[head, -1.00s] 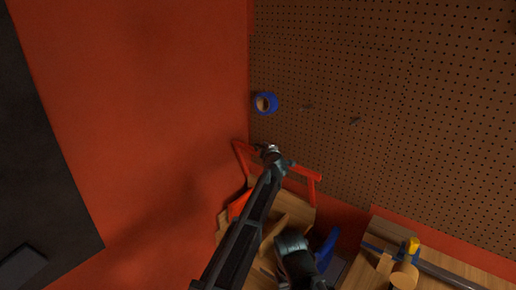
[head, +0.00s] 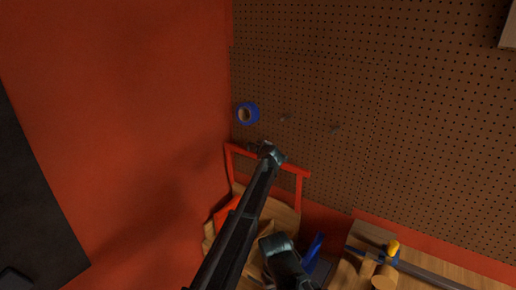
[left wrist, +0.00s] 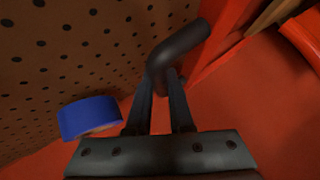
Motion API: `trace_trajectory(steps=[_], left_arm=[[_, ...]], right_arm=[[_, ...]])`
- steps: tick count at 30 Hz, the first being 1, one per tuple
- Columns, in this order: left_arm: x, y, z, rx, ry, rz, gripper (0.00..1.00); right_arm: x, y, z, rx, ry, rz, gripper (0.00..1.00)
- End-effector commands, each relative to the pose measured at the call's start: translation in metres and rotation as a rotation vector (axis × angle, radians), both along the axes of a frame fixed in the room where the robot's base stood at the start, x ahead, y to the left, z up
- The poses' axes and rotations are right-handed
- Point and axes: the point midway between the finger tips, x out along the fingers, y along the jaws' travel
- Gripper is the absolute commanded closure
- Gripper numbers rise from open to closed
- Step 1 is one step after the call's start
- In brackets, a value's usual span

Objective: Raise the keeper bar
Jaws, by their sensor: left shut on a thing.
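My left gripper (head: 263,147) reaches up from the bottom to the corner between the red wall and the pegboard. In the left wrist view its fingers (left wrist: 160,78) are closed on a dark bent bar (left wrist: 181,45), which angles up to the right. I cannot tell for certain whether this is the keeper bar. In the head view the grip lies by the top rail of a red frame (head: 270,161); the gripper hides most of what it holds.
A blue tape roll (head: 255,113) hangs on the pegboard (head: 400,100), close to my left gripper; it also shows in the left wrist view (left wrist: 88,116). Below are a blue object (head: 315,247) and a wooden item with a yellow knob (head: 393,247). The red wall (head: 130,110) is bare.

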Motion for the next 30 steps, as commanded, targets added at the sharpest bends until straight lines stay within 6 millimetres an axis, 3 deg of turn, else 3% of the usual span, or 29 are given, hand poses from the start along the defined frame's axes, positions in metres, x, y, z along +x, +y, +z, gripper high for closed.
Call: trace_trajectory(steps=[2,3,8,20,30], left_arm=[[0.0,0.001,0.0,0.001,-0.001,0.001,1.0],[0.0,0.001,0.0,0.001,-0.001,0.001,0.78],[0.0,0.0,0.0,0.0,-0.001,0.0,0.5],[-0.003,0.0,0.002,0.0,0.0,0.0,0.5],[-0.04,-0.003,0.018,0.001,-0.001,0.005,0.5]], right_arm=[[0.0,0.0,0.0,0.0,0.0,0.0,0.5],[0.0,0.0,0.0,0.0,0.0,0.0,0.5],[0.0,0.0,0.0,0.0,0.0,0.0,0.5],[0.0,0.0,0.002,0.0,0.0,0.0,0.5],[0.0,0.0,0.017,0.0,0.0,0.001,0.5]])
